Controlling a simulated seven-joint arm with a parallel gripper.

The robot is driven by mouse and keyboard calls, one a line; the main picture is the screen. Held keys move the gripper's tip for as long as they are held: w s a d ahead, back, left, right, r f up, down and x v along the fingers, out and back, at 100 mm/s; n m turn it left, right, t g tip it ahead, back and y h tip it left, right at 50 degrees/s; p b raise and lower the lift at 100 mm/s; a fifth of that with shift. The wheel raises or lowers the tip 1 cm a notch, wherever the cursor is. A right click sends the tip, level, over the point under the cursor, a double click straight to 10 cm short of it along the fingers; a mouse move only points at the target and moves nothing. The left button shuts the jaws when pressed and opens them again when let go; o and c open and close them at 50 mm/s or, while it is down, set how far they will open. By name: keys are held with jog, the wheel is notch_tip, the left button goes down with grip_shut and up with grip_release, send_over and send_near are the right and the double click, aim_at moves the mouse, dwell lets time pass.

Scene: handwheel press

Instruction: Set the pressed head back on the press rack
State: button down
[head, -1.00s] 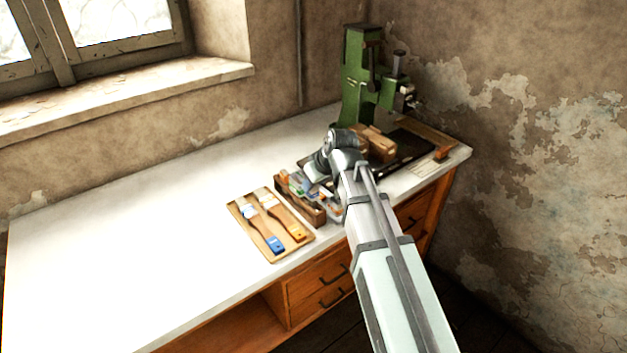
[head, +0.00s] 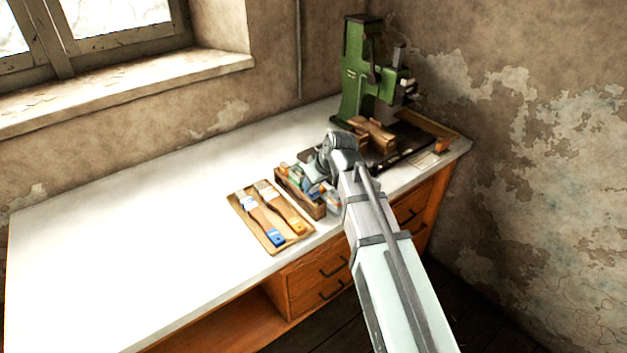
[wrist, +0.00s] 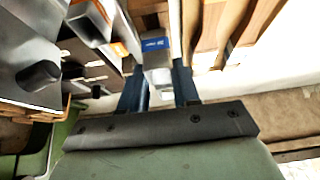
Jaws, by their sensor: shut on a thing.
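My gripper (wrist: 158,88) has its two blue-grey fingers shut on a pale grey block (wrist: 157,76) with a blue label. I cannot tell for sure whether this block is the pressed head. In the head view my wrist hides the fingers and the block, above the bench beside the wooden box. The green press (head: 358,75) stands upright at the bench's back right corner. At its foot are brown wooden blocks (head: 372,134) and a dark flat base (head: 408,146). I cannot tell which part is the rack.
A wooden box (head: 316,210) of small coloured things is close to my wrist. Left of it a tan board (head: 243,222) holds two wooden-handled tools. The white bench top (head: 120,240) is clear at left. A wall bounds the right.

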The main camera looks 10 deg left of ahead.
dwell(0.4)
jog(key=c, duration=0.7)
grip_release()
jog(key=shift+c, duration=0.2)
jog(key=shift+r, duration=0.1)
jog(key=v, duration=1.3)
jog(key=shift+s+d+r, duration=0.15)
jog(key=shift+r, duration=0.1)
